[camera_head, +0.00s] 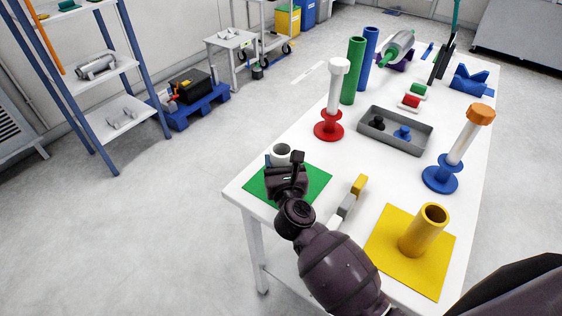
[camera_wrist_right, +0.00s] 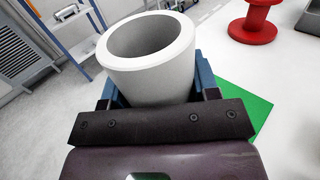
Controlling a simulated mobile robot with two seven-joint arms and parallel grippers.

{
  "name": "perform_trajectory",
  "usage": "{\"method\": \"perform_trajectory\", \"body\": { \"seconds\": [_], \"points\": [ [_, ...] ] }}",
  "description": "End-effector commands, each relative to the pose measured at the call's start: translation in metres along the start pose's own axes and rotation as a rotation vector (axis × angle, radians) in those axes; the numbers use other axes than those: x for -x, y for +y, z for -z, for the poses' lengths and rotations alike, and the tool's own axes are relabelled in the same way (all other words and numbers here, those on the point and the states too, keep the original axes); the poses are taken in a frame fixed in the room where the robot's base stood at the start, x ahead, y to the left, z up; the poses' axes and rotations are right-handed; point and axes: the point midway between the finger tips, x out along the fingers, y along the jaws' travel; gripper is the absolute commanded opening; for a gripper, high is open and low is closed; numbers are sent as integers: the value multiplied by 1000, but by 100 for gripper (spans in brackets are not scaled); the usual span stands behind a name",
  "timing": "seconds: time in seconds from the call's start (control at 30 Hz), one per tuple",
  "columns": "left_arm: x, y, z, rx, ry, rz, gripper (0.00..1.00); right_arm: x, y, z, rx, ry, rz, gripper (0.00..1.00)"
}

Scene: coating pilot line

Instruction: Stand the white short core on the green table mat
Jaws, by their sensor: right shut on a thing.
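The white short core (camera_head: 279,151) is a hollow white tube, roughly upright with its open end up, at the far side of the green table mat (camera_head: 317,182). My right gripper (camera_head: 281,161) is shut on it; the core also fills the middle of the right wrist view (camera_wrist_right: 152,62), between blue finger pads. The gripper and arm hide the core's lower end and part of the mat, so I cannot tell whether the core touches the mat. The mat shows at the right in the wrist view (camera_wrist_right: 247,108). My left gripper is not in view.
On the white table, a red spool stand (camera_head: 328,131) is behind the mat. A yellow-and-grey block (camera_head: 352,196) lies to its right, then a yellow tube (camera_head: 423,231) on a yellow mat (camera_head: 388,250). A grey tray (camera_head: 420,143) and blue spool stand (camera_head: 440,176) stand further right.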

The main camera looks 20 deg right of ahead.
Motion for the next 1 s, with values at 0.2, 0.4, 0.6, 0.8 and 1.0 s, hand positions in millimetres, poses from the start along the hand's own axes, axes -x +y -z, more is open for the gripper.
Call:
{"method": "perform_trajectory", "body": {
  "seconds": [0.2,0.4,0.6,0.8,1.0],
  "points": [
    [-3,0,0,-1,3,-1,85,0,0,4,0,0,0,61],
    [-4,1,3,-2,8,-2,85,0,0,3,0,0,0,81],
    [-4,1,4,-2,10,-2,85,0,0,2,0,0,0,81],
    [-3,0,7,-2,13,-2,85,11,0,1,0,2,0,81],
    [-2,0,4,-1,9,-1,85,44,0,2,0,3,1,81]
  ]
}}
